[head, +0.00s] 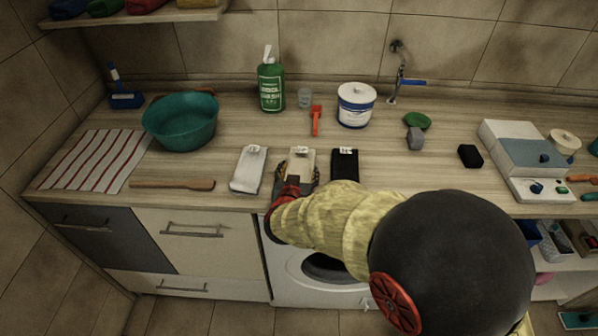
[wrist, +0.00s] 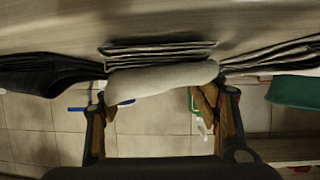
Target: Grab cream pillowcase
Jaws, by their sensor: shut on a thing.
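The cream pillowcase (head: 301,159) is a folded bundle with a small label, on the counter near its front edge. My gripper (head: 298,176) is at its near end, with one finger on either side of it. In the wrist view the rolled front of the pillowcase (wrist: 165,76) lies between the fingers of my gripper (wrist: 162,98), which is shut on it. It appears to rest on or just at the counter; my arm hides part of the near end.
A white folded cloth (head: 249,169) lies just left and a black one (head: 344,164) just right. Behind stand a green bottle (head: 271,85), a red tool (head: 316,120) and a white tub (head: 356,106). A teal basin (head: 180,122) and wooden stick (head: 172,185) are left.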

